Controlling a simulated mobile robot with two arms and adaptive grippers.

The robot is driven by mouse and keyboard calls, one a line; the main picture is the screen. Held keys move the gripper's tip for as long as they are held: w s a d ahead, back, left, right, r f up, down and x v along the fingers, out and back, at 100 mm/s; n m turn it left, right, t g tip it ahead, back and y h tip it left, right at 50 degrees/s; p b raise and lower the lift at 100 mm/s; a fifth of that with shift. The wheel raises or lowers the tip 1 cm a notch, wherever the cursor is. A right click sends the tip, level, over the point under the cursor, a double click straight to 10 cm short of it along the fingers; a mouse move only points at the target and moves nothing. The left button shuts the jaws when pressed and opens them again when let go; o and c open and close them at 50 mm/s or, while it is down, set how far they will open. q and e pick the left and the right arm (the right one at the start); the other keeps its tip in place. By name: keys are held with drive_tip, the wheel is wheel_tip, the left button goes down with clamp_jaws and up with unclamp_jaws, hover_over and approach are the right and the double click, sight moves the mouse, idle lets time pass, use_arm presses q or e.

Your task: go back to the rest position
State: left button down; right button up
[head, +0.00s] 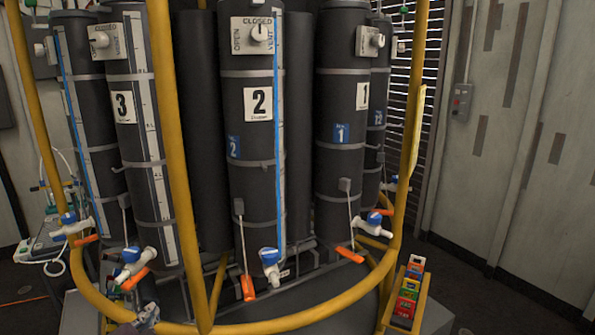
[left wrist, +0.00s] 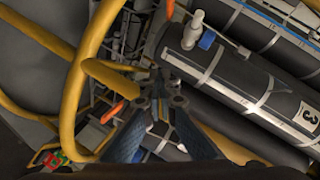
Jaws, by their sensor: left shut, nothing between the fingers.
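My left gripper (head: 146,316) shows at the lower left of the head view, low beside the yellow ring rail (head: 300,316). In the left wrist view its fingers (left wrist: 166,92) come together with nothing between them. The rosette's dark bottles stand upright inside the yellow frame: bottle 3 (head: 137,150), bottle 2 (head: 240,150) and bottle 1 (head: 338,100). Bottle 3 also shows tilted in the left wrist view (left wrist: 270,100). My right gripper is in neither view.
Blue and white valves with orange handles, such as the one under bottle 2 (head: 269,257), line the bottle feet. A yellow post (head: 172,130) rises near my left gripper. A yellow tray with coloured items (head: 399,321) is at lower right. Open floor (head: 500,300) lies beyond it.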

use_arm(q)
drive_tip(key=s+d+f+n+g+h, duration=0.2)
drive_tip(key=s+d+f+n+g, duration=0.25)
drive_tip(key=s+f, duration=0.8)
drive_tip(key=s+d+f+n+g+h, duration=0.25)
drive_tip(key=s+d+f+g, duration=0.5)
drive_tip(key=s, duration=0.85)
drive_tip(key=s+a+f, duration=0.1)
drive_tip(key=s+f, duration=0.1)
drive_tip(key=f, duration=1.2)
drive_tip(key=s+a+f, duration=0.1)
drive_tip(key=f, duration=1.4)
drive_tip(key=s+a+f+g, duration=0.1)
drive_tip(key=s+a+f, duration=0.1)
drive_tip(key=s+f, duration=1.3)
drive_tip(key=shift+s+a+f+y, duration=0.3)
drive_tip(key=shift+s+y, duration=0.15)
drive_tip(key=shift+s, duration=0.65)
